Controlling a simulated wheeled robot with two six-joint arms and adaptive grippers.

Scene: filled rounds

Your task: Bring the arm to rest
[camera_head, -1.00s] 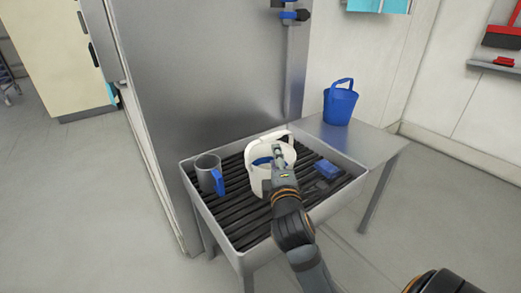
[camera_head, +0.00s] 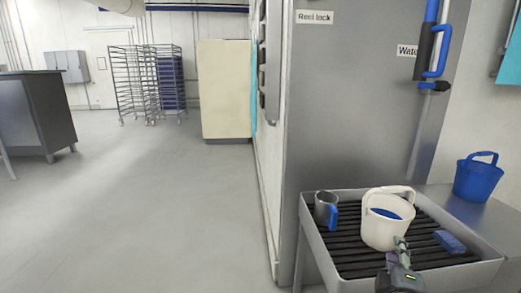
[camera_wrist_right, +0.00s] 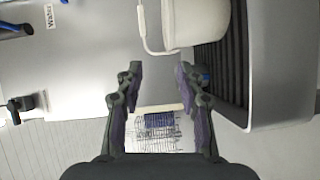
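My right gripper (camera_head: 400,252) shows at the lower right of the head view, in front of the white bucket (camera_head: 385,222). In the right wrist view my right gripper (camera_wrist_right: 160,90) has its two fingers spread apart with nothing between them. The white bucket (camera_wrist_right: 195,20) is beyond the fingertips there, at the top, with its handle hanging to the left. The bucket stands upright on the slatted tray, with something blue inside it. I cannot tell from the head view how far the gripper is from the bucket. My left gripper is not in view.
A grey tray (camera_head: 318,243) with dark slats holds the bucket, a metal jug (camera_head: 323,204) with a blue handle and a blue brush or block (camera_head: 449,242). A blue bucket (camera_head: 477,180) stands on the side table. A steel cabinet (camera_head: 350,110) rises behind. Floor at left is clear.

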